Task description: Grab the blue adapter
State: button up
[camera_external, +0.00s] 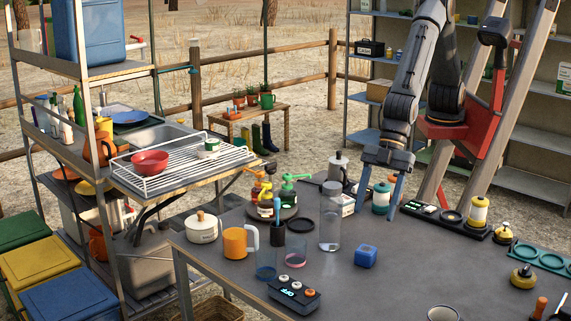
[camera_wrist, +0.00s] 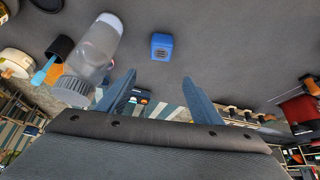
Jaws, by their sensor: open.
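A small blue box-shaped block (camera_external: 366,256), which looks like the blue adapter, sits on the grey table right of the clear bottle. In the wrist view the blue adapter (camera_wrist: 162,47) lies above and between my fingertips, with a grille-like dark patch on its face. My gripper (camera_external: 377,212) is open and empty, pointing down above the table behind the adapter. Its two blue fingers also show in the wrist view (camera_wrist: 160,82). They are apart from the adapter, with clear table between.
A clear bottle (camera_external: 331,217) stands left of my gripper. A teal-labelled jar (camera_external: 380,198) is close by the fingers, and a tray (camera_external: 460,222) with a yellow jar is to the right. A black control box (camera_external: 294,293) lies in front. The table around the adapter is clear.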

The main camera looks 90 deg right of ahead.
send_over(367, 249)
jog(key=s+d, duration=0.2)
jog(key=d, duration=0.1)
notch_tip(367, 249, down, 6)
jog(key=shift+p+x, duration=1.35)
jog(key=shift+x, duration=2.1)
jog(key=shift+r, duration=0.1)
jog(key=c, duration=1.2)
